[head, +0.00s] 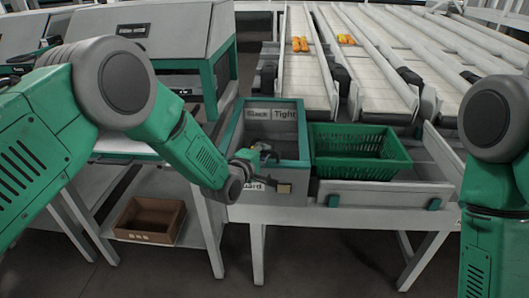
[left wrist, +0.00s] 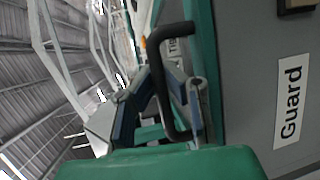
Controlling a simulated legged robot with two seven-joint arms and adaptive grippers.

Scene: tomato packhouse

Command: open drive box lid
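The drive box (head: 303,150) is a grey box with a teal rim, at the middle of the head view. A "Slack | Tight" label (head: 271,114) shows at its back, and a "Guard" label (left wrist: 290,100) shows on its face in the left wrist view. My left gripper (head: 262,154) is at the box's front left, over its near edge. In the left wrist view, a black bent handle (left wrist: 163,82) lies by my gripper's fingers, which look spread. I cannot tell whether they touch it. My right gripper is out of view; only its arm shows.
A green crate (head: 321,163) stands directly right of the drive box. Conveyor lanes (head: 305,78) with orange tomatoes (head: 300,44) run behind. A grey-green machine (head: 180,40) stands at the left, and a brown carton (head: 150,238) sits on a low shelf.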

